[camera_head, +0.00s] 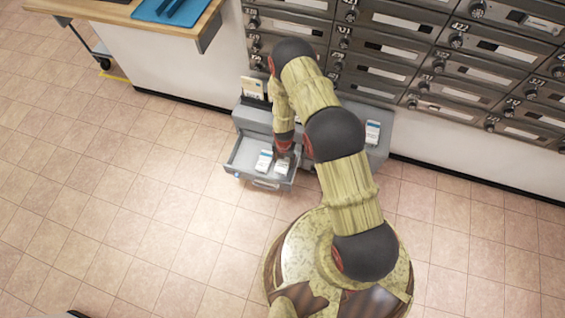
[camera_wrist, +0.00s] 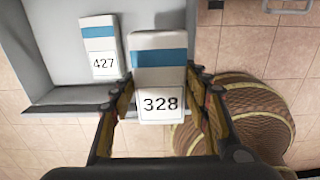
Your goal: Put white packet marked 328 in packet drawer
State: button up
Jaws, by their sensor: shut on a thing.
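The white packet marked 328 (camera_wrist: 160,75), with a blue band, is between the fingers of my gripper (camera_wrist: 162,105) in the wrist view, its number facing the camera. My gripper is shut on it. In the head view the packet (camera_head: 282,166) shows at the end of my arm, over the right part of the open grey packet drawer (camera_head: 239,160). The drawer also shows in the wrist view (camera_wrist: 62,75). I cannot tell whether the packet touches the drawer floor.
Another white packet marked 427 (camera_wrist: 100,48) lies in the drawer, left of the held one; it also shows in the head view (camera_head: 263,161). A white packet (camera_head: 373,131) lies on the grey cabinet (camera_head: 380,152). Mailboxes (camera_head: 385,70) line the wall. The tiled floor at left is clear.

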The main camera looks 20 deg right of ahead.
jog(key=f+b, duration=0.1)
jog(key=f, duration=0.1)
jog(key=f+b, duration=0.2)
jog(key=f, duration=0.1)
jog(key=w+f+b, duration=0.1)
jog(key=f+b, duration=0.1)
jog(key=shift+d+f, duration=0.3)
jog(key=shift+d, duration=0.05)
jog(key=shift+w+d+f, duration=0.1)
jog(key=shift+w+f, duration=0.05)
jog(key=shift+f, duration=0.45)
jog(key=shift+w+d+f, duration=0.1)
jog(key=shift+f, duration=0.5)
jog(key=o, duration=1.3)
jog(key=shift+s, duration=0.1)
notch_tip(320, 180, up, 12)
jog(key=shift+a, duration=0.1)
